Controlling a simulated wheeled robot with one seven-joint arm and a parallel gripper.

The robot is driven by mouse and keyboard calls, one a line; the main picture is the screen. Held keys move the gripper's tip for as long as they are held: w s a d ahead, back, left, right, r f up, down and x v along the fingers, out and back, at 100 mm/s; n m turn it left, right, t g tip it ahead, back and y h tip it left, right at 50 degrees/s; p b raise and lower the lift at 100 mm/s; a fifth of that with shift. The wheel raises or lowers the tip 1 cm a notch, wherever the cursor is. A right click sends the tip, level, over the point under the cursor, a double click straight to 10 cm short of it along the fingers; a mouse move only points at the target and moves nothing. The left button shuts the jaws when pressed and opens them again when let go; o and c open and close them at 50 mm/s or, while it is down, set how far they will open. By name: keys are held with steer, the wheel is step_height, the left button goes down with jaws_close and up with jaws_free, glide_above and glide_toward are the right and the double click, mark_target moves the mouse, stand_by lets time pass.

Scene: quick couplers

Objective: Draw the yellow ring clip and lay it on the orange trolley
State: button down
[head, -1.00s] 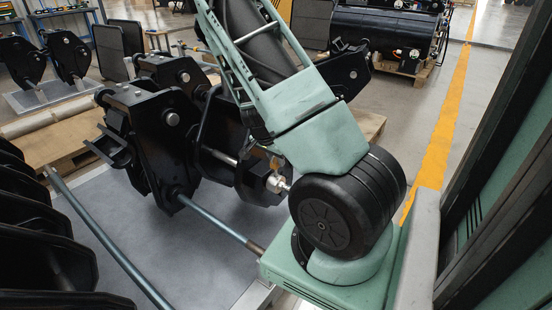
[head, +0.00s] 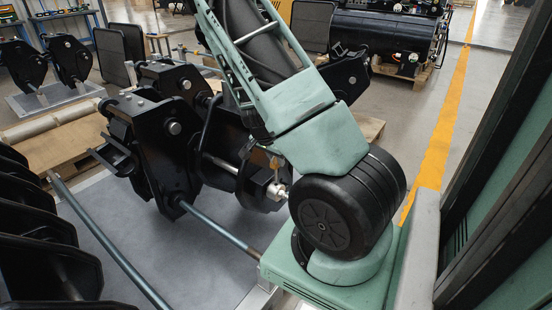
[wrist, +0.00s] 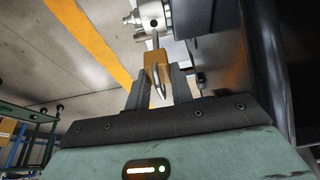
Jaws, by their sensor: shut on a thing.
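In the wrist view my gripper (wrist: 158,92) is shut on a yellow-orange clip piece (wrist: 157,58), with a pointed metal part in front of it. A thin metal stem joins this piece to the bright steel pin end (wrist: 153,20), which has a hole; I cannot tell whether the stem is in that hole. In the head view a small tan piece at the jaws, likely the clip (head: 275,161), sits just above the pin end (head: 277,190) on the black coupler (head: 228,160). My arm hides most of the jaws there. I cannot make out the orange trolley for certain.
Black couplers stand on a grey plate (head: 120,225) and crowd the left side. A long steel bar (head: 215,230) crosses in front of them. A wooden pallet (head: 60,148) lies behind. Open floor with a yellow line (head: 440,140) is on the right.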

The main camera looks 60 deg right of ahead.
steer(key=shift+r, duration=0.35)
step_height(320, 180, up, 4)
steer(key=p, duration=0.4)
steer(key=shift+r, duration=0.1)
steer(key=shift+w, duration=0.1)
stand_by(0.6)
